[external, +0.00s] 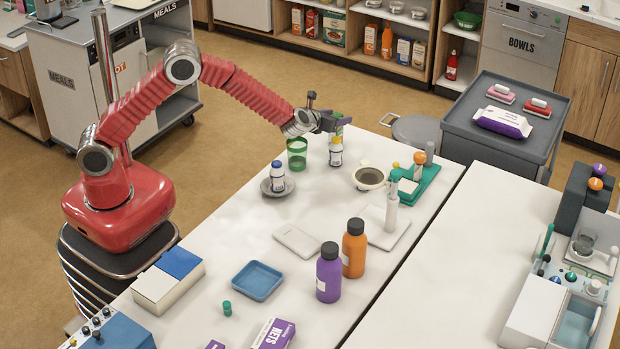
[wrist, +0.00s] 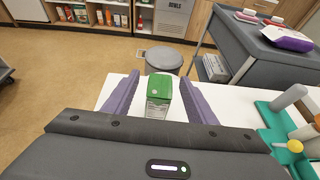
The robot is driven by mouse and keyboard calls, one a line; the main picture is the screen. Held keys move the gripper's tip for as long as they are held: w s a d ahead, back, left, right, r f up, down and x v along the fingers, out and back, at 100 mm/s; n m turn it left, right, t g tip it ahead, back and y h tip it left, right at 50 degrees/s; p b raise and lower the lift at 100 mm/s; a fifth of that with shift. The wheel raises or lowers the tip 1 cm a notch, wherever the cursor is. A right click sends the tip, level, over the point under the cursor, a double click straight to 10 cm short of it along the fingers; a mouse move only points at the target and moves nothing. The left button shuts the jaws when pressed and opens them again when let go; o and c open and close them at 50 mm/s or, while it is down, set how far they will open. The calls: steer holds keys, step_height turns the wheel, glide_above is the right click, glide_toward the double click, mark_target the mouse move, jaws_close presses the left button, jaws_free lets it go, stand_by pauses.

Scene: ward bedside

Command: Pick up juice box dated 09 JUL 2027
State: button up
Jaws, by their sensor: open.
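A small carton with a green top (wrist: 159,88) stands upright between my gripper's fingers in the wrist view, with small print on its pale side. I cannot read a date on it. In the external view the carton (external: 336,148) shows below the fingers at the far edge of the white table, partly hidden by them. My gripper (external: 338,122) is open around the carton. In the wrist view the purple-grey fingers of my gripper (wrist: 160,80) are on either side of it, with visible gaps between.
A green cup (external: 297,154) stands left of the carton. A white bottle (external: 277,174) stands on a grey dish (external: 267,188). A bowl (external: 369,179) and a green rack (external: 426,184) are to the right. Purple (external: 328,273) and orange (external: 354,248) bottles stand nearer the front.

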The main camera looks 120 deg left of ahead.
steer(key=shift+c, duration=0.7)
jaws_close()
